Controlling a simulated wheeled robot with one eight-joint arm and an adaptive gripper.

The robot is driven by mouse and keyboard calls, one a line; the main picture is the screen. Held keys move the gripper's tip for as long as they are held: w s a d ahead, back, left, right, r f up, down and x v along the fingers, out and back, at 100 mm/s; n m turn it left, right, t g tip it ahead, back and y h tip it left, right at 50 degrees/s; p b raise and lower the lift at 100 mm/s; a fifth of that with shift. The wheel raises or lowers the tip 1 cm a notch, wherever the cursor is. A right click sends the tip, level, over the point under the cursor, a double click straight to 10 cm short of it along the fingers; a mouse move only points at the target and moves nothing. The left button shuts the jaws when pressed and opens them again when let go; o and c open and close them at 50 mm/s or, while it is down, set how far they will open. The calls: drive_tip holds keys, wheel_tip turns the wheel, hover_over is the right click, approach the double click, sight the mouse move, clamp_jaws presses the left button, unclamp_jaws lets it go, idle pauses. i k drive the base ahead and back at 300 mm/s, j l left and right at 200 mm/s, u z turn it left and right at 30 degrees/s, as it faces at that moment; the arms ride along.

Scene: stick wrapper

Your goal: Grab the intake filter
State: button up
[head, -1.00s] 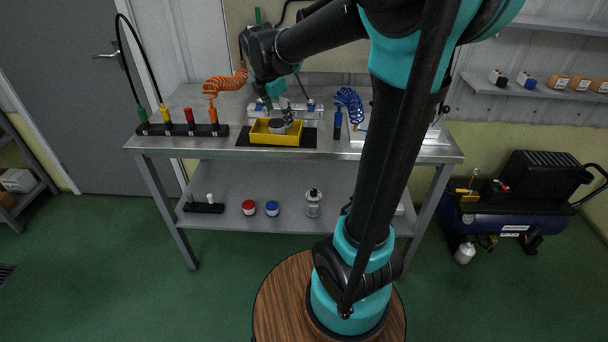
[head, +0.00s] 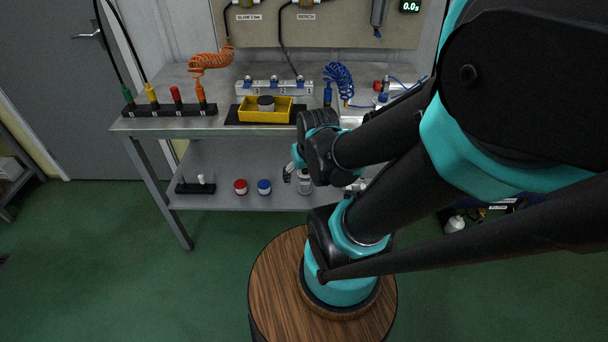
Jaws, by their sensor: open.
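No part is labelled as the intake filter, so I cannot tell for sure which it is. A clear and silver cylindrical part (head: 305,185) stands on the lower shelf, its upper portion hidden by my wrist. A grey cylinder with a dark top (head: 266,104) sits in the yellow tray (head: 246,115) on the bench. My gripper (head: 289,174) is open, pointing down in front of the lower shelf, just left of the clear part in the picture. I cannot tell whether they touch.
The bench top (head: 225,131) is above and behind my gripper. A red-topped jar (head: 240,187), a blue-topped jar (head: 264,187) and a black rack (head: 196,188) stand on the lower shelf to the left. Coloured tools stand in a black holder (head: 165,109).

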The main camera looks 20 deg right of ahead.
sight(263, 185)
drive_tip(key=i+j+z, duration=0.1)
drive_tip(key=j, duration=0.2)
drive_tip(key=i+j, duration=0.15)
drive_tip(key=j, duration=0.15)
drive_tip(key=i+j+z, duration=0.15)
drive_tip(key=j, duration=0.15)
drive_tip(key=j+z, duration=0.2)
drive_tip(key=j, duration=0.3)
drive_tip(key=k+j+z, duration=0.2)
drive_tip(key=j, duration=0.3)
drive_tip(key=j+z, duration=0.2)
drive_tip(key=j, duration=0.3)
drive_tip(key=k+j+z, duration=0.2)
drive_tip(key=k, duration=0.2)
drive_tip(key=k+j+z, duration=0.15)
drive_tip(key=k, duration=0.25)
